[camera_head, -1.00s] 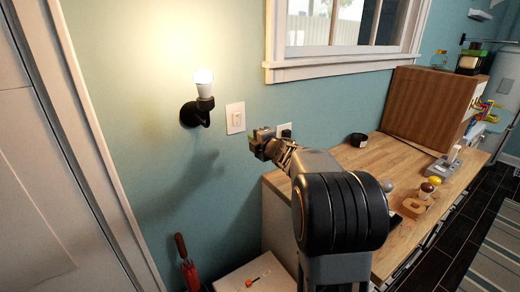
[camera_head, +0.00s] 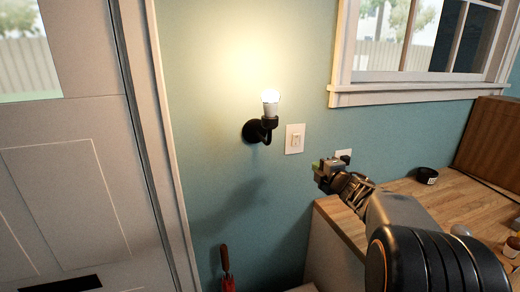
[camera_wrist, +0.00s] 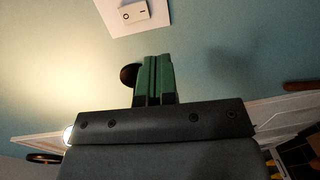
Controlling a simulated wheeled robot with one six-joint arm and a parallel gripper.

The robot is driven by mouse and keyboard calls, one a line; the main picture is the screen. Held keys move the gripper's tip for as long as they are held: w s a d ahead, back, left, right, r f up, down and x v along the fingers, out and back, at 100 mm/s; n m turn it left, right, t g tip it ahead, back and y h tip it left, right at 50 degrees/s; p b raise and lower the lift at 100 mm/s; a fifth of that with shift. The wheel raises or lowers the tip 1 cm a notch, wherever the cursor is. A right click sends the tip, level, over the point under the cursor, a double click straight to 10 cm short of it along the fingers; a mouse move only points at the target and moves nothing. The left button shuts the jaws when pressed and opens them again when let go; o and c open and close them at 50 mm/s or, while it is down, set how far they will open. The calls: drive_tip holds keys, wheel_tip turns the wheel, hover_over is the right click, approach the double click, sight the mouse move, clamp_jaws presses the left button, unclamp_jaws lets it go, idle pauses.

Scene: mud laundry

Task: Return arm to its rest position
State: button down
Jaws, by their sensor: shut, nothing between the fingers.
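A lit bulb (camera_head: 270,102) sits in a black wall lamp (camera_head: 258,130) left of the switch.
A wooden counter (camera_head: 455,198) with a small black round container (camera_head: 427,175) lies to the right, under my arm. A wooden box (camera_head: 492,145) stands behind it.

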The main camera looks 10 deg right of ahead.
drive_tip(key=s+d+f+m+g+h, duration=0.5)
drive_tip(key=s+f+m+g+h, duration=0.4)
drive_tip(key=m, duration=0.5)
drive_tip(key=s+a+f+m+g+y, duration=0.2)
drive_tip(key=s+a+y, duration=0.1)
drive_tip(key=s+a, duration=0.6)
drive_tip(key=s+a+f+m+g+y, duration=0.2)
drive_tip(key=s+a+f+m+y, duration=0.1)
drive_tip(key=s+a, duration=0.6)
drive_tip(key=shift+s+a+y, duration=0.35)
drive_tip(key=shift+a+y, duration=0.15)
drive_tip(key=shift+a, duration=0.55)
drive_tip(key=shift+f, duration=0.1)
